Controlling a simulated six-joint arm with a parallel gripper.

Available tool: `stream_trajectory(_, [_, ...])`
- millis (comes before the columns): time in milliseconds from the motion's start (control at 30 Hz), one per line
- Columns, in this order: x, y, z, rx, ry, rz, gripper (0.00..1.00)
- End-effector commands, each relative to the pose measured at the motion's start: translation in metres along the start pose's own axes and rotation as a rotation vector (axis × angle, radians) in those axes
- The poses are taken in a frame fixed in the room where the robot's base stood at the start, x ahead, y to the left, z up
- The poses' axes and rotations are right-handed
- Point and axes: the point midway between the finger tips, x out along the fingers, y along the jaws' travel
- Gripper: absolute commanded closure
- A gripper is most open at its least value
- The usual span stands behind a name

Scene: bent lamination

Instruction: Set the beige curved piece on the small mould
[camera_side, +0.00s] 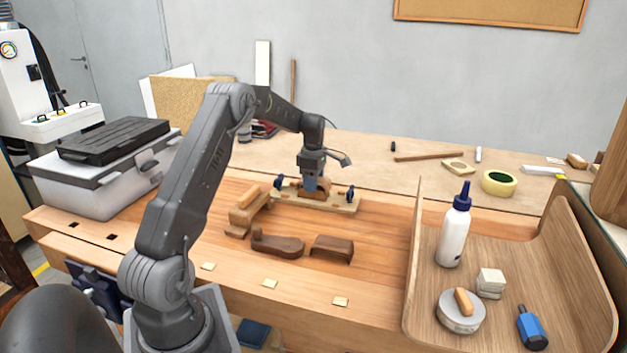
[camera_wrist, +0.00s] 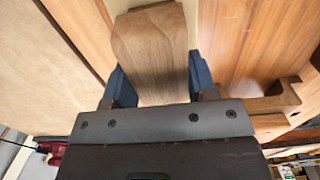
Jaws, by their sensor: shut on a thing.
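My gripper (camera_side: 312,186) points down over a pale board (camera_side: 345,205) with blue clamps at its two ends. In the wrist view its blue fingers (camera_wrist: 151,85) are shut on a brown wooden piece (camera_wrist: 152,48), one finger on each side. In the side view that piece is mostly hidden by the gripper, and I cannot tell whether it touches the board. A light tan piece (camera_side: 249,196), perhaps the beige curved piece, lies on a wooden block (camera_side: 246,215) left of the board. I cannot tell which support is the small mould.
Two dark brown curved pieces, one with a raised end (camera_side: 277,244) and one arched (camera_side: 332,248), lie in front of the board. A wooden tray (camera_side: 412,270) at the right holds a glue bottle (camera_side: 455,230) and small items. A grey toolbox (camera_side: 105,175) stands left.

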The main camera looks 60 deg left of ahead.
Motion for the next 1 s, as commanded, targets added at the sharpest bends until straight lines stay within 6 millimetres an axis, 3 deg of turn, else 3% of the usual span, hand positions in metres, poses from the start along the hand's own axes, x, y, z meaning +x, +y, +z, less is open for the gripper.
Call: stream_trajectory(1000, [0.0111,0.0001,0.0000,0.000,0.000,0.000,0.70])
